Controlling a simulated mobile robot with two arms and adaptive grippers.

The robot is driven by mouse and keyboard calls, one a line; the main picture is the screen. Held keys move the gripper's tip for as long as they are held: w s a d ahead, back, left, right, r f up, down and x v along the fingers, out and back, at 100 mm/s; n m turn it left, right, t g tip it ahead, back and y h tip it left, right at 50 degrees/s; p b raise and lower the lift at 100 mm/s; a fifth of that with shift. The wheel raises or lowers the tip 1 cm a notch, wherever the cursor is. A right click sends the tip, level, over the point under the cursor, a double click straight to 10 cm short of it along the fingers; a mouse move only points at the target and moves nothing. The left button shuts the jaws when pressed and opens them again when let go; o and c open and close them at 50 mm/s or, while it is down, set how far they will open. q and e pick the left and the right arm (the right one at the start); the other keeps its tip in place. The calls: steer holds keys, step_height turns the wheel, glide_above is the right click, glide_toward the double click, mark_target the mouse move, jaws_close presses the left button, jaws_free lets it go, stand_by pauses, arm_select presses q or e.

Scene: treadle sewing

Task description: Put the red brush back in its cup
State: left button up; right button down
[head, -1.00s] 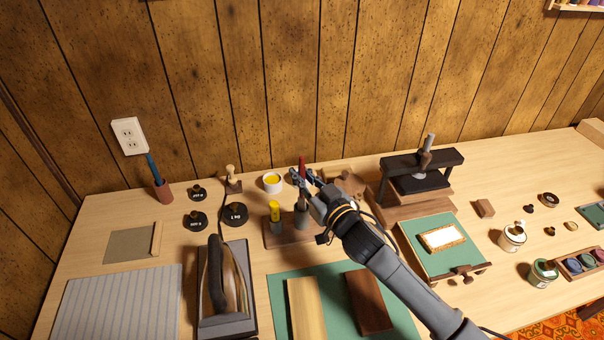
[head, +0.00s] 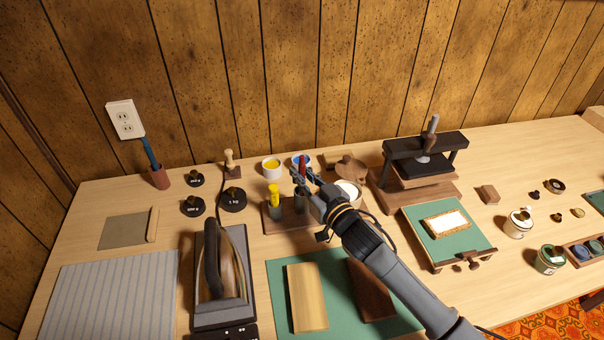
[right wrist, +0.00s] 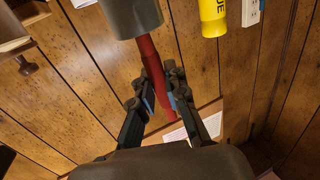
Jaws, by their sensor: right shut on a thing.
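The red brush (head: 302,168) stands close to upright in my right gripper (head: 305,179), over the wooden stand. In the right wrist view its red handle (right wrist: 152,55) passes between the two fingers (right wrist: 165,100), which are closed on it. The grey cup (head: 301,203) is just below the gripper; in the right wrist view the cup (right wrist: 133,15) is at the top. The brush's lower part meets the cup's rim there and is hidden beyond it. I cannot tell how deep it goes. My left gripper is not in view.
A yellow glue stick (head: 273,194) stands in the same wooden stand (head: 270,222), left of the grey cup. Pots of yellow (head: 271,169) and blue (head: 301,159) are behind. A white pot (head: 347,191) is close to my right gripper. A black press (head: 425,150) stands to the right.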

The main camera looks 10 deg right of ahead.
steer(key=c, duration=1.3)
jaws_free()
steer(key=v, duration=1.2)
steer(key=shift+r, duration=0.15)
